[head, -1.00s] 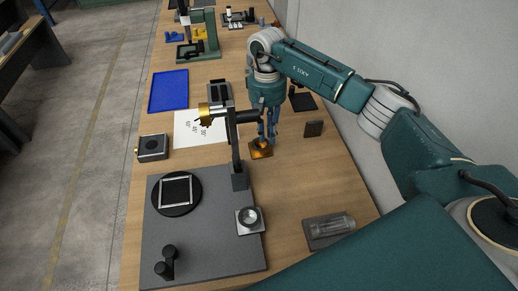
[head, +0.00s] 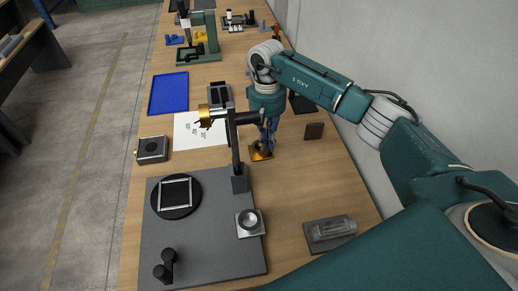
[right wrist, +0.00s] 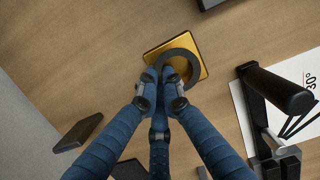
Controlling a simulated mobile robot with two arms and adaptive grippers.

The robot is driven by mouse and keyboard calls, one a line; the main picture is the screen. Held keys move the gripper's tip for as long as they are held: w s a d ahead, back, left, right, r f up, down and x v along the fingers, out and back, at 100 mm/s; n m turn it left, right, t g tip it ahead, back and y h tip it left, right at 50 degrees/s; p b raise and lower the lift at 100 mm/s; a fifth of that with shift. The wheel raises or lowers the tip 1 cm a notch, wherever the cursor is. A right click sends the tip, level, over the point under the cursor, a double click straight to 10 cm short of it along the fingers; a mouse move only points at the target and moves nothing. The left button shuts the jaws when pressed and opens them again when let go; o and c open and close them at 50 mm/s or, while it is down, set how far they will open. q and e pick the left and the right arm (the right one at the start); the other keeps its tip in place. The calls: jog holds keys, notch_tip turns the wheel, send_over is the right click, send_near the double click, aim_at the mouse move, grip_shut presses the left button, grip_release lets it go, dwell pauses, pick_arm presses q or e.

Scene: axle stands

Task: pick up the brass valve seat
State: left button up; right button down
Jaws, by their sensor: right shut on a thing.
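The brass valve seat appears to be the gold square piece with a dark ring (right wrist: 192,47) in the right wrist view. In the head view it shows as a small gold piece (head: 262,156) on the wooden bench, right of the white sheet. My right gripper (right wrist: 163,75) points down at it, with its blue fingers close together at the near side of the ring. It is shut on the piece, though the fingers hide the exact contact.
A dark post with a brass-ended barrel (head: 237,150) stands close to the left of my right gripper. A grey plate (head: 200,245) with a black disc lies in front. A small dark block (head: 314,131) stands to the right, near the wall. Bare wood lies between.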

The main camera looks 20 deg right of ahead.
jog(key=shift+r+p, duration=1.15)
jog(key=shift+r, duration=2.15)
